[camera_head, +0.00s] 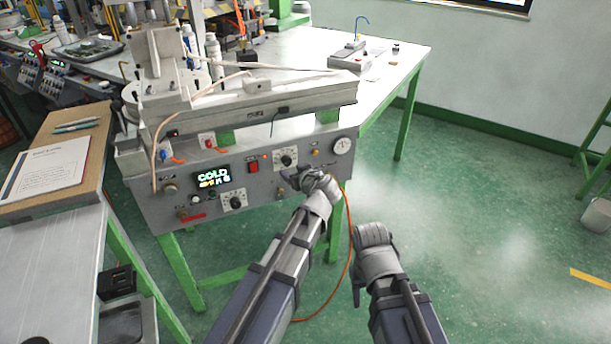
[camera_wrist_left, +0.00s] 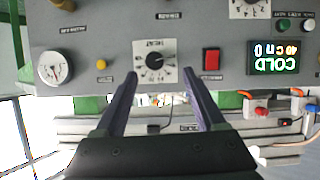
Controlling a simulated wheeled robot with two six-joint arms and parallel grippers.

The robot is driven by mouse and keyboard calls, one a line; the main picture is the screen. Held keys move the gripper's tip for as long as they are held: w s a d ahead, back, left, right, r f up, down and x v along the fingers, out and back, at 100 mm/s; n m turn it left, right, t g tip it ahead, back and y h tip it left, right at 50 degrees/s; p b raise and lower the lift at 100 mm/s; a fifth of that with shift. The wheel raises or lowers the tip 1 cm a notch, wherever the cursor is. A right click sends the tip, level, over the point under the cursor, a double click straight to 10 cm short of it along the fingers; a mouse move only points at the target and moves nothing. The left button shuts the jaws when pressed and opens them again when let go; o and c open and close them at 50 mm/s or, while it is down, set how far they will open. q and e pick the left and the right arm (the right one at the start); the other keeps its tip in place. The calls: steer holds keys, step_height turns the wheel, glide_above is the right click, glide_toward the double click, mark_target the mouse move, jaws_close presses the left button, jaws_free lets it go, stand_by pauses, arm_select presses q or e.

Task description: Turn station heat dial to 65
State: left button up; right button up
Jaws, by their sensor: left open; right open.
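The heat dial is a dark round knob on a white square scale plate. In the head view the heat dial (camera_head: 286,158) is on the grey station's front panel. In the left wrist view, which shows the panel upside down, the heat dial (camera_wrist_left: 155,62) carries the word HEAT. My left gripper (camera_head: 294,175) is open in front of it; in the wrist view its fingertips (camera_wrist_left: 158,74) flank the knob with gaps on both sides. Contact cannot be told. The station display (camera_head: 213,177) reads COLD in green. My right gripper (camera_head: 366,236) is open, low and right of the station.
A red switch (camera_head: 254,167) is left of the heat dial. A round gauge (camera_head: 342,146) and a yellow button (camera_wrist_left: 101,64) are on its other side. A second dial (camera_head: 235,201) sits lower left. An orange cable (camera_head: 349,240) hangs beside my left arm.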

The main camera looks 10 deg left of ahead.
mark_target(288, 162)
arm_select(q)
steer(key=b+x, duration=0.1)
steer(key=x, duration=0.1)
steer(key=b+x, duration=0.1)
steer(key=x, duration=0.2)
steer(key=b+x, duration=0.1)
steer(key=x, duration=0.2)
steer(key=shift+w+d+r, duration=0.15)
steer(key=shift+w+d, duration=0.15)
steer(key=shift+w, duration=0.2)
steer(key=shift+c, duration=0.4)
jaws_close()
